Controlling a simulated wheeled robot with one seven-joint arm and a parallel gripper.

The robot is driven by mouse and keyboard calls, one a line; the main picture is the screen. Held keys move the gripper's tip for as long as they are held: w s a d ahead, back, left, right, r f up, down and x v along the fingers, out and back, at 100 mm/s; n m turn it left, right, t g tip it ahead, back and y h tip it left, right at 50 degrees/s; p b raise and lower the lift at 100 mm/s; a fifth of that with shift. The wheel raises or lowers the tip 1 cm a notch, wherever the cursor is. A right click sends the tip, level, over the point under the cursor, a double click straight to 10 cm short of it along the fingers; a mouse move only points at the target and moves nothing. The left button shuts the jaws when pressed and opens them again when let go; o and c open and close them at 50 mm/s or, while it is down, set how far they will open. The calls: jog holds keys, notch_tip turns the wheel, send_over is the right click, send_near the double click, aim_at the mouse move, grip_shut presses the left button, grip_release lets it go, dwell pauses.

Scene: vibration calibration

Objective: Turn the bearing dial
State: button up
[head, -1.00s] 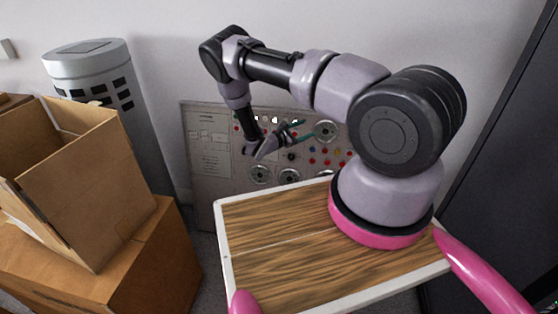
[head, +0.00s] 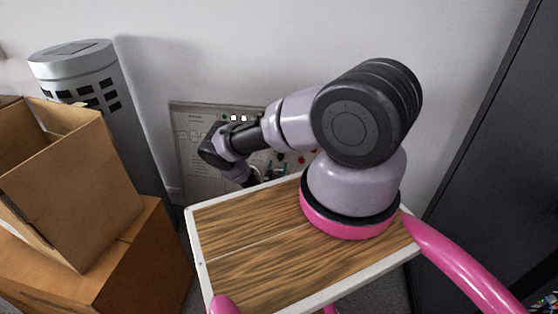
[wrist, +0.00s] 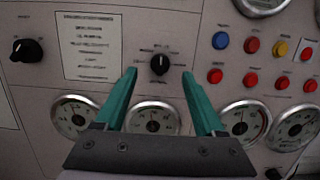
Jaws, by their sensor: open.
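The grey control panel (wrist: 200,100) fills the wrist view and stands against the wall in the head view (head: 190,150). It carries two black rotary dials. One dial (wrist: 160,64) is near the middle of the wrist view, the other (wrist: 27,50) at the left. The labels are too blurred to tell which is the bearing dial. My gripper (wrist: 160,76) has two teal fingers, open and empty. Their tips lie left and right of the middle dial in the picture; I cannot tell how far they are from the panel. In the head view my arm hides much of the panel.
Several round gauges (wrist: 153,119) line the panel below the dials. Red, blue and yellow buttons (wrist: 252,46) are at the right. Cardboard boxes (head: 75,190) and a grey cylinder (head: 85,85) stand left; a dark cabinet (head: 490,190) stands right.

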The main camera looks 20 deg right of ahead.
aim_at(280, 158)
jog(key=x, duration=0.5)
jog(key=shift+d, duration=0.1)
grip_shut()
